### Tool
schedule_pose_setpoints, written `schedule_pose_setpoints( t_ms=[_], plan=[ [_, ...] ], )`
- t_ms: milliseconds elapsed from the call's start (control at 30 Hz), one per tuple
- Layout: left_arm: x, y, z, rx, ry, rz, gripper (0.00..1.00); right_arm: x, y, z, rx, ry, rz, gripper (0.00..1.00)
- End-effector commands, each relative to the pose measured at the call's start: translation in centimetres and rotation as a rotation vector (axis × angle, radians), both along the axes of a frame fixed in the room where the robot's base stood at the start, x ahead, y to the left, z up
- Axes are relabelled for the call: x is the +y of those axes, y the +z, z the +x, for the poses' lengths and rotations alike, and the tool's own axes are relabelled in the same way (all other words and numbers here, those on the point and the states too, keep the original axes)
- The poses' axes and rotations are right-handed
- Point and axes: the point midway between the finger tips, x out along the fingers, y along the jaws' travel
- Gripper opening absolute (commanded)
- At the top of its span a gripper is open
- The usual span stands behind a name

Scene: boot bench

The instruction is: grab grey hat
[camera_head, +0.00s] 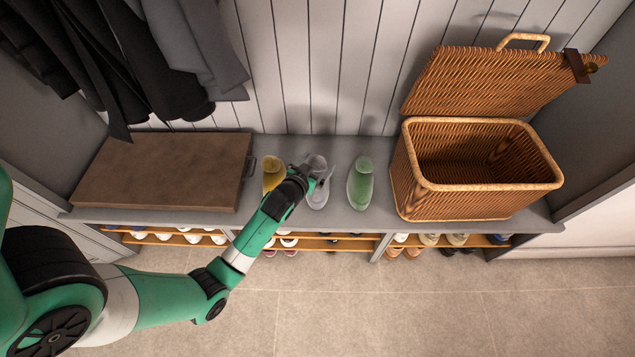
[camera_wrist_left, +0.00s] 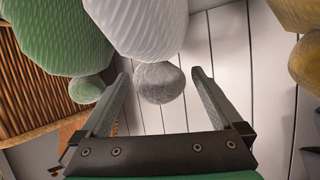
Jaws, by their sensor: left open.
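The grey hat (camera_head: 318,198) stands on the bench between a yellow hat (camera_head: 272,174) and a green hat (camera_head: 361,184). My left gripper (camera_head: 322,174) is at the grey hat, partly covering it in the head view. In the left wrist view, the grey hat (camera_wrist_left: 150,28) has a pale ribbed body and a darker round pompom (camera_wrist_left: 158,83). The pompom appears between the tips of my open left gripper (camera_wrist_left: 161,74), with a gap on both sides. Nothing is held. My right gripper does not show.
An open wicker basket (camera_head: 408,180) stands on the right of the bench (camera_head: 380,212). A brown board (camera_head: 160,170) lies on the left, below hanging dark clothes (camera_head: 140,60). Shoes fill the shelf below (camera_head: 320,244). The green and yellow hats are close on either side.

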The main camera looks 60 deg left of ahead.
Motion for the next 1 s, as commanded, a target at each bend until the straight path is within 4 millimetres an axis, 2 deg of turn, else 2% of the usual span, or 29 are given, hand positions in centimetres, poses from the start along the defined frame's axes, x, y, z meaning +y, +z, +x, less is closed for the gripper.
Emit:
schedule_pose_setpoints(
  t_ms=[267,367,833,1000],
  plan=[
    [0.51,-0.26,0.61,-0.001,0.000,-0.001,1.00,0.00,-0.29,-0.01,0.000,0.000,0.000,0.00],
    [0.50,-0.26,0.60,-0.001,0.000,-0.001,0.86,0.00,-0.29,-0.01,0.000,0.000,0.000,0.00],
    [0.48,-0.28,0.58,0.000,0.000,-0.001,0.01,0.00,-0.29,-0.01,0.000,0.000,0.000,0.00],
    [0.48,-0.24,0.58,-0.001,0.000,-0.001,0.00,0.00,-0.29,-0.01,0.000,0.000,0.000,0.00]
  ],
)
